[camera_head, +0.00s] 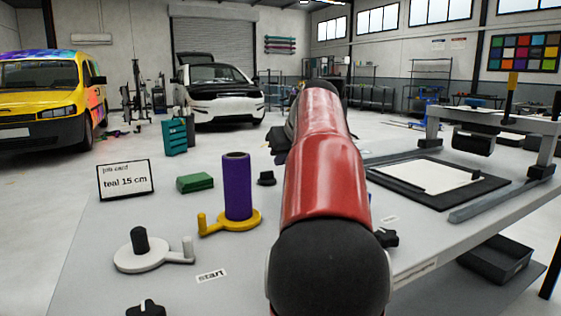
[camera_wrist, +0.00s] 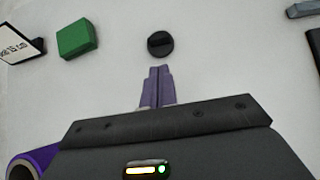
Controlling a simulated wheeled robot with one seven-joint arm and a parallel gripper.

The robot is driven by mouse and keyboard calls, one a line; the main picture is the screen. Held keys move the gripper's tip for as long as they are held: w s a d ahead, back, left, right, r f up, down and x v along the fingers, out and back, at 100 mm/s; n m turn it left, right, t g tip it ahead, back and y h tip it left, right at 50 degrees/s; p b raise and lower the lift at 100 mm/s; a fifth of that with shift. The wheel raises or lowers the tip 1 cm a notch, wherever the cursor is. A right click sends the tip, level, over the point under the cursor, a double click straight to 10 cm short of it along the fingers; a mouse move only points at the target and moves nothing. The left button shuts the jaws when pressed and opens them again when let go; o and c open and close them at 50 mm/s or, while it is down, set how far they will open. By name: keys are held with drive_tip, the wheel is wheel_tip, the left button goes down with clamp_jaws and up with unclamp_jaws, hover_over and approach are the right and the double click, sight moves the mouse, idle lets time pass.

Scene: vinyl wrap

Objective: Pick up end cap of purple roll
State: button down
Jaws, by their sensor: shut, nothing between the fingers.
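The purple roll (camera_head: 238,190) stands upright on a yellow holder (camera_head: 228,222) on the table. A small black end cap (camera_head: 266,179) sits on the table just right of and behind the roll. In the wrist view the cap (camera_wrist: 160,44) is a dark disc with a raised bar across it. My gripper (camera_wrist: 159,70) is shut and empty, its purple-grey fingertips just short of the cap in the picture; the height gap cannot be told. The roll's open top (camera_wrist: 22,168) shows at the wrist view's lower left. My arm hides the gripper in the head view.
A green block (camera_head: 195,182) and a job card reading "teal 15 cm" (camera_head: 126,180) stand to the left. A white holder with a black post (camera_head: 140,248) is at front left. Other black caps (camera_head: 386,238) (camera_head: 146,308) lie nearby. A framed board (camera_head: 435,180) is at right.

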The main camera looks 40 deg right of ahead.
sight(266, 177)
drive_tip(key=x, duration=0.8)
drive_tip(key=shift+w+f, duration=0.15)
drive_tip(key=shift+f, duration=0.05)
drive_tip(key=shift+w+r, duration=0.1)
drive_tip(key=shift+w, duration=0.3)
drive_tip(key=w, duration=0.1)
drive_tip(key=w+d+p, duration=0.1)
drive_tip(key=w, duration=0.1)
drive_tip(key=shift+a, duration=0.1)
drive_tip(key=v, duration=0.9)
drive_tip(key=shift+s+r, duration=0.3)
